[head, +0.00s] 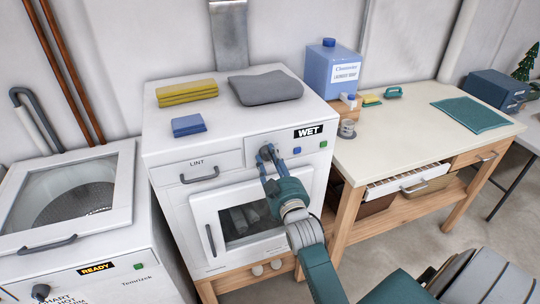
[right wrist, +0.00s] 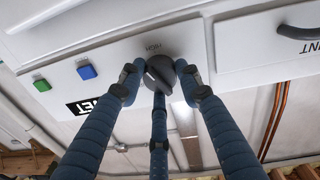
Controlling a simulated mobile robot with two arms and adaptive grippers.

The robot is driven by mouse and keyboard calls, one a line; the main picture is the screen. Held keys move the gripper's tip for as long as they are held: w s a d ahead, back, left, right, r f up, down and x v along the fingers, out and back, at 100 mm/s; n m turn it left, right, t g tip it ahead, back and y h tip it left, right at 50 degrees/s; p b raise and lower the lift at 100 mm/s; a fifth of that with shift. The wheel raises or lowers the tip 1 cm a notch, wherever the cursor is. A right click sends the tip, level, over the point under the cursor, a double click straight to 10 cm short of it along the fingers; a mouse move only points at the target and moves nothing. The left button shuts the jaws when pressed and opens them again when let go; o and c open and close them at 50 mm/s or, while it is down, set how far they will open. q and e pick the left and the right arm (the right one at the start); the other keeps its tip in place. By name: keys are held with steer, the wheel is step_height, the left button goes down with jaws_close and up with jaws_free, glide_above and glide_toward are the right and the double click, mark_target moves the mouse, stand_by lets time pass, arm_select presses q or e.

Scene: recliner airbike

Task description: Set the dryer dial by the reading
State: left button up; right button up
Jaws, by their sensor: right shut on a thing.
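The white dryer (head: 165,165) stands in the middle of the head view. Its small black display (head: 308,131) reads WET; it also shows upside down in the right wrist view (right wrist: 85,107). My right gripper (head: 268,155) is shut on the dark grey dial (right wrist: 160,73) on the dryer's front panel, its fingers around the knob. The word HIGH is printed beside the dial in the right wrist view; the other dial marks are hidden or unreadable. In the head view the fingers mostly cover the dial. My left gripper is not in view.
A green button (head: 323,144) and a blue button (head: 297,151) sit right of the dial. The LINT drawer (head: 208,166) is left of it, the dryer door (head: 205,205) below. Folded cloths lie on top. A washer (head: 130,250) reading READY stands left, a wooden table (head: 425,125) right.

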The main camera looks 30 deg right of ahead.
steer(key=m+p, duration=0.2)
steer(key=m, duration=0.2)
steer(key=shift+f, duration=0.15)
steer(key=shift+m, duration=0.4)
steer(key=shift+f+g, duration=0.15)
steer(key=shift+g, duration=0.15)
steer(key=o, duration=1.1)
steer(key=shift+o, duration=0.3)
steer(key=v, duration=0.7)
steer(key=shift+s, duration=0.2)
